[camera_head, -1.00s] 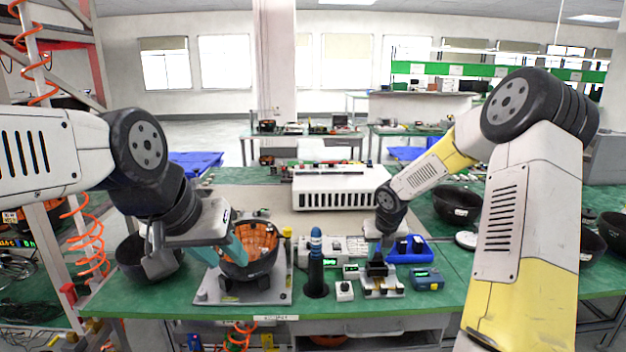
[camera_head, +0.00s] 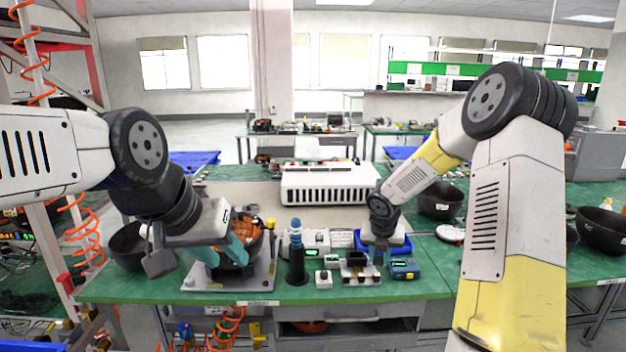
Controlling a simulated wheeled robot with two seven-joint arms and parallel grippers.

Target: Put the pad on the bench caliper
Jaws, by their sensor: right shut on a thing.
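My right gripper (camera_head: 379,256) points down at the right of the bench. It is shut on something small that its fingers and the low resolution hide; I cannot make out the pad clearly. Just left of it stands a pale-based fixture with a dark upper part (camera_head: 359,277), which looks like the bench caliper. The fingers look close to its right side; I cannot tell whether they touch.
A blue tray (camera_head: 404,246) lies behind my right gripper, partly hidden. A blue box with a green display (camera_head: 404,269) is to the right. A dark upright post (camera_head: 296,262) and a small white box (camera_head: 324,279) stand left of the fixture. A white slotted unit (camera_head: 330,186) is behind.

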